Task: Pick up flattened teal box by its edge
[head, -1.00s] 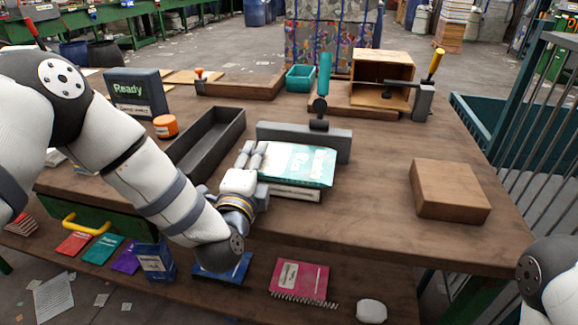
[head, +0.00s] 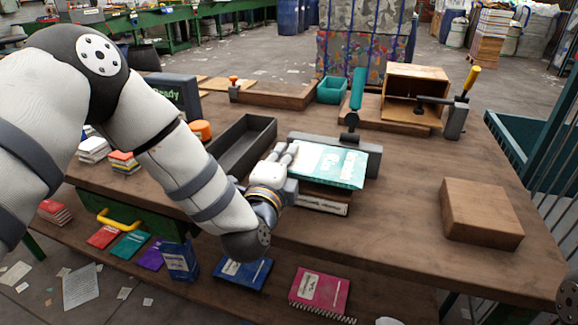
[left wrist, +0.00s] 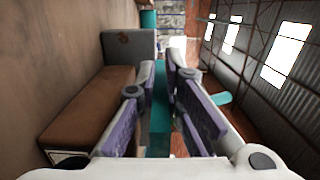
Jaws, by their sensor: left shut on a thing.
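The flattened teal box (head: 342,166), with white printing, is in front of the grey block on the table. My left gripper (head: 286,156) comes from the left and is shut on its left edge. The box is above a brown block with a pale front (head: 322,205), with a gap between them. In the left wrist view, a teal strip of the box (left wrist: 160,110) stands between the two purple-padded fingers (left wrist: 161,85). The box's far side is hidden there.
A grey upright block (head: 362,155) with a teal-handled clamp (head: 356,92) stands just behind. A long dark tray (head: 243,146) lies left, an open wooden box (head: 415,92) behind right, and a brown block (head: 482,212) at right. The table between is clear.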

